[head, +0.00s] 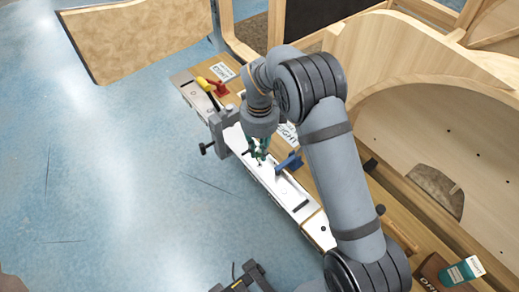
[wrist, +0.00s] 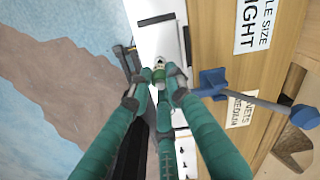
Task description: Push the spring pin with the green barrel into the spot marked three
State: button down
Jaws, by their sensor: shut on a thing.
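My gripper (head: 259,154) is over the white metal fixture (head: 266,178) in the head view. In the wrist view my gripper (wrist: 158,80) has its green fingers closed around the small spring pin with the green barrel (wrist: 160,74). The pin's pale end shows beyond the fingertips, over the white fixture (wrist: 155,38). The fingers hide much of the pin. I cannot tell whether the pin touches the fixture. No readable number three shows in either view.
A red clamp (head: 218,89) and a yellow handle (head: 205,84) are further back. A grey clamp (head: 219,133) sits on the left edge. Open blue floor lies left.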

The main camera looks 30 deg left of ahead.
aim_at(260, 152)
jog(key=shift+f+b, duration=1.8)
jog(key=shift+b, duration=0.05)
jog(key=c, duration=1.6)
grip_release()
jog(key=shift+o, duration=0.3)
notch_tip(260, 152, up, 12)
jog(key=shift+r, duration=0.1)
notch_tip(260, 152, down, 12)
jog(key=shift+f, duration=0.1)
jog(key=shift+r+p, duration=0.55)
jog(key=shift+p, duration=0.05)
